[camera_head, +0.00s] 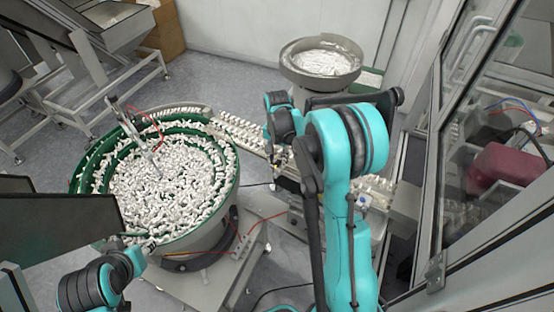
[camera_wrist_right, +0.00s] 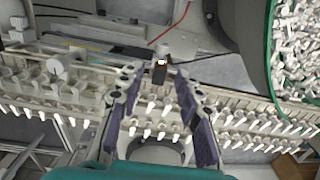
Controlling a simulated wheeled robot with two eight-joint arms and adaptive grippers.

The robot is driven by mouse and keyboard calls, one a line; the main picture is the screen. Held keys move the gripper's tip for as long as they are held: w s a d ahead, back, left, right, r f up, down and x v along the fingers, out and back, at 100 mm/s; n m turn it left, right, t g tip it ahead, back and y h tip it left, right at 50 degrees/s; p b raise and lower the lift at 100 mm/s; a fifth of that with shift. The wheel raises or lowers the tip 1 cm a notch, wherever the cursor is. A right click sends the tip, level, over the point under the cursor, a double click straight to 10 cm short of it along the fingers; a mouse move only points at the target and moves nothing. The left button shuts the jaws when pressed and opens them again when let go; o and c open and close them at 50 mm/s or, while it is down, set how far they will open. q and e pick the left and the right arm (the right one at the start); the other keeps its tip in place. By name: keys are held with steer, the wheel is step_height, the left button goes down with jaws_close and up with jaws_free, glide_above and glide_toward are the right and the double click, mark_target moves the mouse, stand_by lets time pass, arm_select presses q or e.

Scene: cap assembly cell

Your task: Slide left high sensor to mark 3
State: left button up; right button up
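In the right wrist view, a small dark sensor (camera_wrist_right: 159,74) with a glowing orange light stands at the rail, between and just beyond my right fingertips. My right gripper (camera_wrist_right: 157,84) is open, its two fingers spread with a clear gap, and I see no contact with the sensor. In the head view my right gripper (camera_head: 277,152) is over the feed track, mostly hidden by my own arm, and the sensor cannot be made out there. My left arm comes in at the lower left; its gripper fingers cannot be made out clearly. No mark numbers are readable.
A feed track (camera_wrist_right: 60,92) filled with white caps runs across under my right fingers. A large green-lined bowl (camera_head: 232,190) full of white parts stands left of it. A second bowl (camera_head: 345,80) is behind. A glass-panelled machine frame (camera_head: 436,270) stands at the right.

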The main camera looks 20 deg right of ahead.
steer(key=shift+f, duration=0.45)
jaws_close()
steer(key=shift+a, duration=0.1)
steer(key=shift+w+a+r+b, duration=0.1)
steer(key=shift+w+a+b, duration=0.1)
steer(key=shift+w+a, duration=0.35)
steer(key=shift+w+a+b, duration=0.15)
steer(key=shift+w+a, duration=0.15)
steer(key=shift+w, duration=0.4)
